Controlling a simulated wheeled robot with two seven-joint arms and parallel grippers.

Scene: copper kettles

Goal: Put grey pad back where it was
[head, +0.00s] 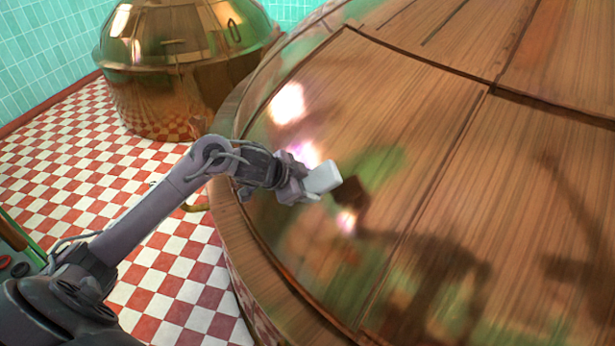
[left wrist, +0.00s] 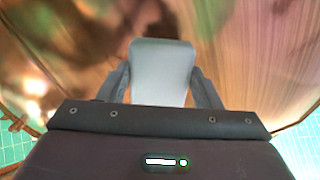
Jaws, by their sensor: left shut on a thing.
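The grey pad (head: 323,178) is a small pale block with rounded corners. My left gripper (head: 306,186) is shut on it, and the pad sticks out past the fingertips. In the left wrist view the pad (left wrist: 162,72) stands between the two fingers of the left gripper (left wrist: 163,92). It is held in front of the large copper kettle (head: 420,110), near its curved lower left side. I cannot tell whether the pad touches the copper. My right gripper is not in view.
A second copper kettle (head: 185,65) stands at the back left by the green tiled wall (head: 45,55). The red and white checked floor (head: 165,270) is open between them. The large kettle's rim (head: 262,250) curves close below my left arm. Dark shadows lie on the large kettle.

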